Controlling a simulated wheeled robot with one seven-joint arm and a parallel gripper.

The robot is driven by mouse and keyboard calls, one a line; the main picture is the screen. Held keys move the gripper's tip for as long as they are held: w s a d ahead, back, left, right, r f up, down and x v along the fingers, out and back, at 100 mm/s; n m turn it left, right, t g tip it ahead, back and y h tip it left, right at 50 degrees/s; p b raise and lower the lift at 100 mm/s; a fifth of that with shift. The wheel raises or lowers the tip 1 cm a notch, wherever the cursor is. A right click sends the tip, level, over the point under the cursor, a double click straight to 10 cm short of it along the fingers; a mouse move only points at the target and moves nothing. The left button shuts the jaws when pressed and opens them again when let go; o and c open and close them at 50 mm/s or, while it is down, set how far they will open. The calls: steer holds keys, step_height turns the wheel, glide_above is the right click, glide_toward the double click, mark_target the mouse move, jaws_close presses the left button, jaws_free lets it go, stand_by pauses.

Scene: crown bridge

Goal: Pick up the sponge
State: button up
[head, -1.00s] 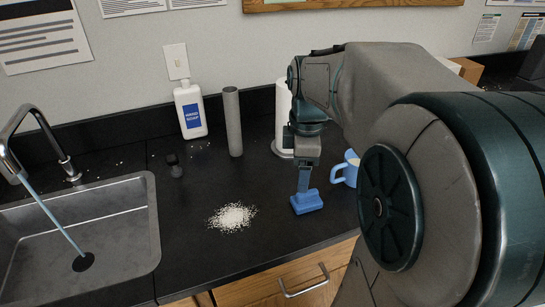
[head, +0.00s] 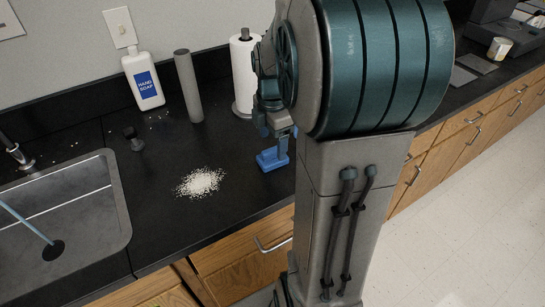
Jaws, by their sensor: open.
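The blue sponge (head: 271,160), a flat block with what looks like an upright handle, rests on the black counter (head: 235,185) near its front edge. My gripper (head: 281,137) points down just above the sponge, at its upright part. It is open. My arm covers part of the gripper, and the fingertips are small, so I cannot tell whether they touch the sponge or stand around the handle.
A pile of white grains (head: 200,182) lies left of the sponge. Behind are a soap bottle (head: 143,80), a grey cylinder (head: 188,85) and a paper towel roll (head: 244,75). My arm hides the counter to the right.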

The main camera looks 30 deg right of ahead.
mark_target(273, 149)
step_height(273, 149, down, 5)
steer(key=shift+w+f, duration=0.1)
steer(key=c, duration=1.1)
steer(key=shift+r, duration=0.2)
steer(key=shift+r, duration=0.25)
steer(key=r, duration=0.4)
steer(key=shift+s+d, duration=0.25)
steer(key=shift+s, duration=0.05)
steer(key=shift+s+d+r+b, duration=0.1)
steer(key=shift+s+d+r, duration=0.9)
steer(key=shift+s, duration=0.6)
steer(key=shift+s+d+r+b, duration=0.1)
steer(key=shift+s+d+r, duration=0.9)
steer(key=shift+s, duration=0.55)
steer(key=shift+s+d+r+b, duration=0.1)
steer(key=shift+s+d+r, duration=0.7)
steer(key=shift+s+r, duration=0.6)
steer(key=shift+s+f, duration=0.2)
steer(key=shift+f, duration=0.05)
